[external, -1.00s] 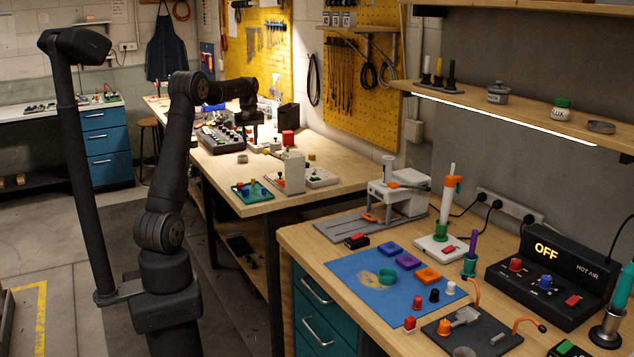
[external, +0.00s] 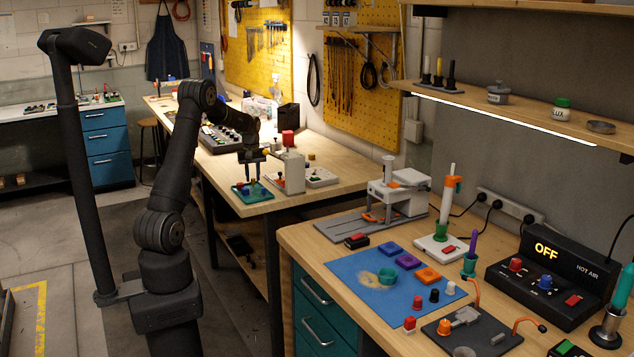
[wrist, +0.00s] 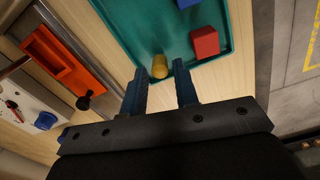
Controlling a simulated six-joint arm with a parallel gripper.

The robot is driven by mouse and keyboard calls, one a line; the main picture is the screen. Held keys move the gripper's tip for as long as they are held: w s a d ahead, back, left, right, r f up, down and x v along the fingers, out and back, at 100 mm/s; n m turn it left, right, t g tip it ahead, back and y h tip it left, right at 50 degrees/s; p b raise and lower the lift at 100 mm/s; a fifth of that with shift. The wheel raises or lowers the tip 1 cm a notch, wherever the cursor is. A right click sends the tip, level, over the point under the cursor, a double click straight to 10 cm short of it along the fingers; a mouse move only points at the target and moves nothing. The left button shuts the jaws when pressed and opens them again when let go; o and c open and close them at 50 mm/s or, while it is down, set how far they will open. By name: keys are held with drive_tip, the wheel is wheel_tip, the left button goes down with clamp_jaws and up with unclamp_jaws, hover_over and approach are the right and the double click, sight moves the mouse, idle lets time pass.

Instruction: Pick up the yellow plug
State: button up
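The yellow plug (wrist: 160,67) is a small short cylinder near the edge of the teal tray (wrist: 178,55) in the wrist view. The tray also shows in the external view (external: 267,198) at the front corner of the middle bench, where the plug is too small to tell clearly. My gripper (wrist: 161,78) is open and empty. It points down above the tray in the external view (external: 254,178). In the wrist view the plug appears between and just beyond the two blue fingertips, with no visible contact.
A red block (wrist: 205,42) stands on the tray right of the plug, and a blue block (wrist: 187,3) is beyond it. An orange slotted part (wrist: 62,62) and a dark knob (wrist: 84,102) are at the left. A pale upright fixture (external: 291,172) stands close right of my gripper.

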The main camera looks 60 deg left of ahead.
drive_tip(key=shift+f, duration=0.95)
drive_tip(key=shift+c, duration=0.2)
clamp_jaws()
